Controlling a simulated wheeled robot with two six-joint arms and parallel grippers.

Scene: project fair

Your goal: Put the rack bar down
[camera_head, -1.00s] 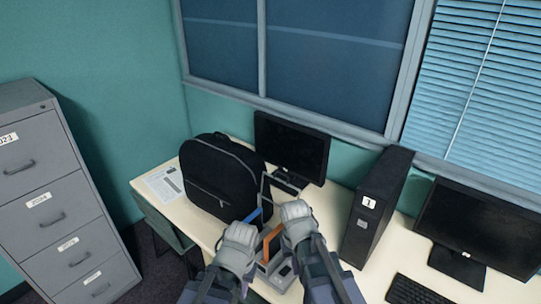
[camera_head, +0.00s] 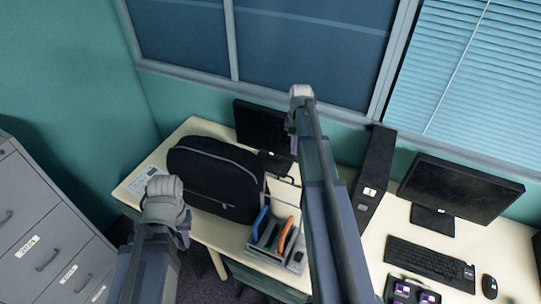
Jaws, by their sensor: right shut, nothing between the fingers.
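The small grey rack (camera_head: 296,266) sits on the desk near its front edge, holding a blue item (camera_head: 260,225) and an orange item (camera_head: 286,234) side by side. A thin dark rack bar (camera_head: 283,181) shows behind it, partly hidden by my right arm; I cannot tell whether it stands up or lies back. My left gripper (camera_head: 165,187) is apart from the rack, in front of the black backpack; its finger opening does not show clearly. My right gripper (camera_head: 301,92) is raised high in front of the window, shut and empty.
The black backpack (camera_head: 215,180) stands left of the rack. A monitor (camera_head: 262,126) and a dark computer tower (camera_head: 373,170) stand behind and to the right. Another monitor (camera_head: 462,190), a keyboard (camera_head: 430,262) and a mouse (camera_head: 489,286) occupy the right side. A filing cabinet (camera_head: 40,235) is at left.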

